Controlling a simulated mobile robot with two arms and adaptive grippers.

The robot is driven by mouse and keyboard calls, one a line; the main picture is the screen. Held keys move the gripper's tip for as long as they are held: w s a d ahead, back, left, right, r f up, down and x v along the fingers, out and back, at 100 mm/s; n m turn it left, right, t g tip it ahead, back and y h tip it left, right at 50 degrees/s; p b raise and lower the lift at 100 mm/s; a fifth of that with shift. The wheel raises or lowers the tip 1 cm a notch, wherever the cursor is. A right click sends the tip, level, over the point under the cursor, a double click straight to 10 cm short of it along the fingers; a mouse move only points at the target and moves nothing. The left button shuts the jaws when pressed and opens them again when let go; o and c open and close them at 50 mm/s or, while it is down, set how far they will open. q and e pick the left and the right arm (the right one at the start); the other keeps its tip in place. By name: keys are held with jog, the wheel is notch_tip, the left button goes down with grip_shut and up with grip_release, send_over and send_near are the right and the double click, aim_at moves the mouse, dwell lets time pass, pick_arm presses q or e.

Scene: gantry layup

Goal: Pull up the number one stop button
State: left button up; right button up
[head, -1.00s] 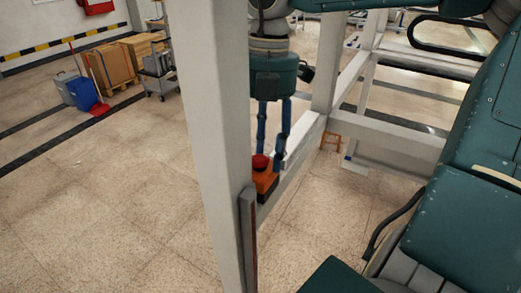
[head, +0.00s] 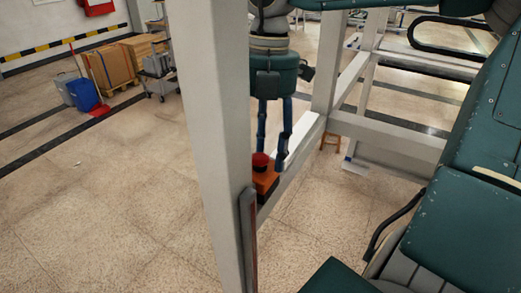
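The stop button is a red mushroom cap (head: 261,159) on an orange box (head: 266,180). The box is fixed to a light grey frame rail, just right of a thick upright post. My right gripper (head: 272,157) points down over it with two blue fingers apart. One finger comes down behind the cap and the other to its right. I cannot tell whether either finger touches the cap, and nothing shows held between them. No number shows on the box at this size. My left gripper is not in view.
The grey post (head: 213,130) stands close to the left of the button. A small orange-brown stool (head: 330,141) is behind the rail. Cardboard boxes (head: 111,66), a blue bin (head: 84,94) and a cart (head: 158,72) stand far left. The floor between is clear.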

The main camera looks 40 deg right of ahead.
notch_tip(320, 180, up, 12)
jog(key=d, duration=0.1)
jog(key=shift+w+d, duration=0.2)
jog(key=shift+w, duration=0.05)
dwell(0.4)
